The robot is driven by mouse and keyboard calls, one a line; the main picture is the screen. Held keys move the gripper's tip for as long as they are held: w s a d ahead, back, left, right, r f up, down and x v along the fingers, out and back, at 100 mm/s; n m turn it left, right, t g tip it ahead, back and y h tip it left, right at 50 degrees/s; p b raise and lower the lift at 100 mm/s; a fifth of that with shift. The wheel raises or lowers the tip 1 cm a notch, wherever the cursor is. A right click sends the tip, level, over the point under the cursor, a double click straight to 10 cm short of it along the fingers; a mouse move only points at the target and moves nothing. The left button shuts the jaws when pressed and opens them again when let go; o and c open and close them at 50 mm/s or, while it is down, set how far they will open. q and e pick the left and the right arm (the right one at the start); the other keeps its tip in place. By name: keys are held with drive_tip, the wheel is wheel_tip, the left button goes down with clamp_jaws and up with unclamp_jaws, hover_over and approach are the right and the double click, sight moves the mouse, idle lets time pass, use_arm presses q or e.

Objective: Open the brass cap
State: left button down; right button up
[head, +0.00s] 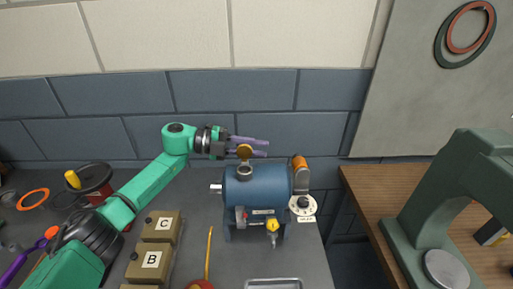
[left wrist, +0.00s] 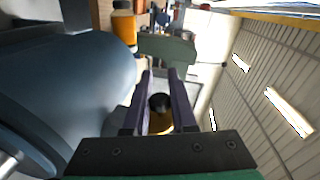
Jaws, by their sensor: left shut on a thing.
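The blue casing (head: 257,187) stands on the grey bench, with a round filler neck (head: 245,171) on top. The brass cap (head: 244,152) stands raised above the neck, tilted up on its edge, and the neck's dark opening shows below it. My left gripper (head: 268,147) reaches in from the left above the casing, its two purple fingers on either side of the cap. In the left wrist view, the gold cap (left wrist: 160,124) lies between the fingers near their base, with a dark round part beside it. My right gripper is in neither view.
An orange-topped bottle or cylinder (head: 299,164) and a white round dial (head: 302,204) are right of the casing. Boxes marked C (head: 163,224) and B (head: 150,261) are front left. A metal tray (head: 274,284) lies in front. A green machine (head: 440,205) stands on the wooden table.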

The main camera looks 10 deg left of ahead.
use_arm(q)
drive_tip(key=shift+w+f+n, duration=0.1)
drive_tip(key=shift+n, duration=0.4)
drive_tip(key=c, duration=0.7)
unclamp_jaws()
drive_tip(key=shift+a, duration=0.25)
drive_tip(key=b+v, duration=0.5)
drive_tip(key=v, duration=0.9)
drive_tip(key=shift+w+b, duration=0.1)
drive_tip(key=shift+b, duration=0.3)
drive_tip(key=shift+a, duration=0.1)
